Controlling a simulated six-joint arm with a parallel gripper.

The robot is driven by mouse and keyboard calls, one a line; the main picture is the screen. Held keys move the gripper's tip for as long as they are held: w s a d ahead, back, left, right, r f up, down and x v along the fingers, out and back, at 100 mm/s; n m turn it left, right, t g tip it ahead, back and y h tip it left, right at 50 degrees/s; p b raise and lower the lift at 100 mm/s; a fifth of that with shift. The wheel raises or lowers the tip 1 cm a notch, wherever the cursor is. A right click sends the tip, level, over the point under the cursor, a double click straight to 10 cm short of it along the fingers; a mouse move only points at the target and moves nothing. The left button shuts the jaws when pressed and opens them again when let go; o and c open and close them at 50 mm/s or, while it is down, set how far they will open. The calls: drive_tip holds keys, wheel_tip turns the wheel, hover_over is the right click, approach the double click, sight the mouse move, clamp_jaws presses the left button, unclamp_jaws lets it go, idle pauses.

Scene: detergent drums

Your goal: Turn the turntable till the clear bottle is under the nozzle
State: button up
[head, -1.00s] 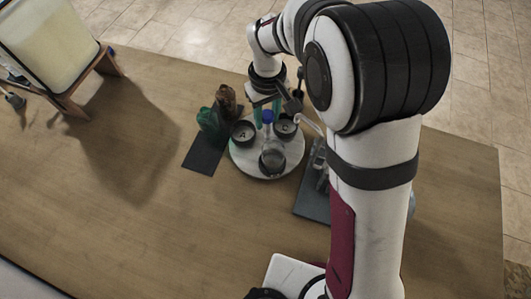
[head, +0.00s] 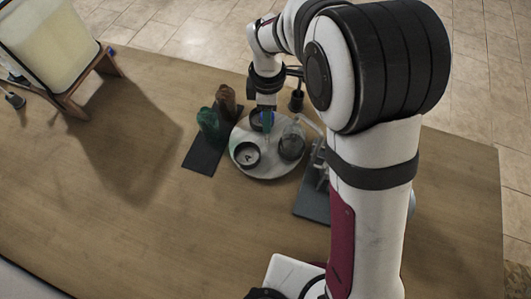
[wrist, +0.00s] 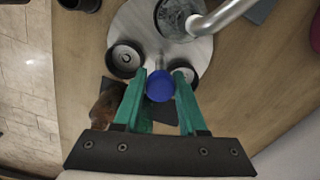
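The round grey turntable (head: 262,174) carries the clear bottle (head: 291,147), a dark cup marked A (head: 246,155) and a second dark cup (wrist: 125,58) partly hidden by my arm in the head view. The clear bottle is at the right side. In the wrist view the tip of the bent nozzle (wrist: 203,24) overlaps the mouth of the clear bottle (wrist: 174,15); its height above is hard to tell. My gripper (wrist: 160,80) has its teal fingers on both sides of the blue knob (wrist: 160,88) and appears shut on it.
The nozzle's stand has a dark base (head: 312,205) at the right. A large container (head: 50,40) stands far left. The front table is clear.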

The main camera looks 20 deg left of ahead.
drive_tip(key=shift+o, duration=1.3)
drive_tip(key=shift+r, duration=3.5)
drive_tip(key=s+d+r+m+y, duration=0.1)
drive_tip(key=s+d+r+m, duration=0.2)
drive_tip(key=s+d+m, duration=0.45)
drive_tip(key=s+d+r+m, duration=0.2)
drive_tip(key=s+d+m, duration=0.2)
drive_tip(key=d+m, duration=0.5)
drive_tip(key=s+d+f+m, duration=0.1)
drive_tip(key=s+d+m, duration=0.1)
drive_tip(key=s+m, duration=0.7)
drive_tip(key=shift+d+f+m+y, duration=0.3)
drive_tip(key=shift+f+m+y, duration=0.1)
drive_tip(key=shift+m, duration=0.35)
